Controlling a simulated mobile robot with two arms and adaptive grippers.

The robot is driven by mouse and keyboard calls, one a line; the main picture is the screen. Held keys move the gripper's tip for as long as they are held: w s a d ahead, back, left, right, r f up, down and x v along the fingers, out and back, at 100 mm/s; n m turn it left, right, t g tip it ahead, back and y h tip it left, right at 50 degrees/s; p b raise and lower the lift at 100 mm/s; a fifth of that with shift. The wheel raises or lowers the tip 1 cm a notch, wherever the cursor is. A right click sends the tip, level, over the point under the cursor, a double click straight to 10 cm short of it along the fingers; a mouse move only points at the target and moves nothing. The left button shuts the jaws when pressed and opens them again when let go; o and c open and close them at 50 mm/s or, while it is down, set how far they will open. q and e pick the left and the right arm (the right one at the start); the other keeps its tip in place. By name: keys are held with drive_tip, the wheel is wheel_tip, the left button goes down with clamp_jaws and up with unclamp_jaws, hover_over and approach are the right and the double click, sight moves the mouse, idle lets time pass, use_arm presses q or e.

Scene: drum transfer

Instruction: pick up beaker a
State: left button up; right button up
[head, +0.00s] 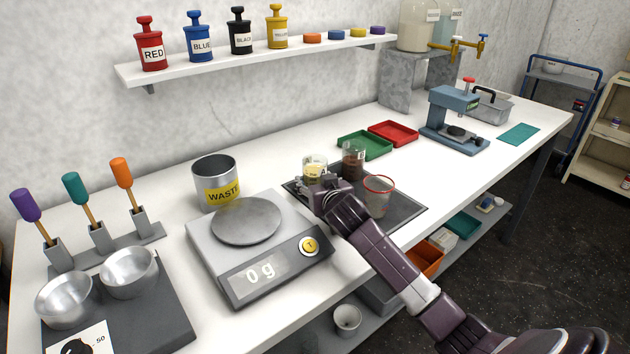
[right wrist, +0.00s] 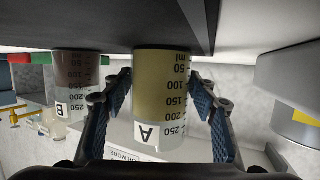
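Beaker A (head: 315,167), a clear glass with pale yellow contents, stands upright on the dark mat (head: 408,207) in the head view. Its lower part is hidden there by my right gripper (head: 320,188). In the right wrist view, which is upside down, beaker A (right wrist: 163,95) fills the middle, its "A" label facing the camera. The fingers of my right gripper (right wrist: 162,90) are spread, one on each side of the beaker. Their tips lie very near its walls; I cannot tell whether they touch. My left gripper is not in view.
Beaker B (head: 353,160), with brown contents, stands close behind beaker A. A red-rimmed beaker (head: 378,197) stands to the right, near my right arm. The scale (head: 256,255), reading 0 g, and the WASTE can (head: 215,183) are on the left.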

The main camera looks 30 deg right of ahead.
drive_tip(key=c, duration=0.8)
drive_tip(key=shift+c, duration=0.9)
drive_tip(key=shift+r, duration=0.2)
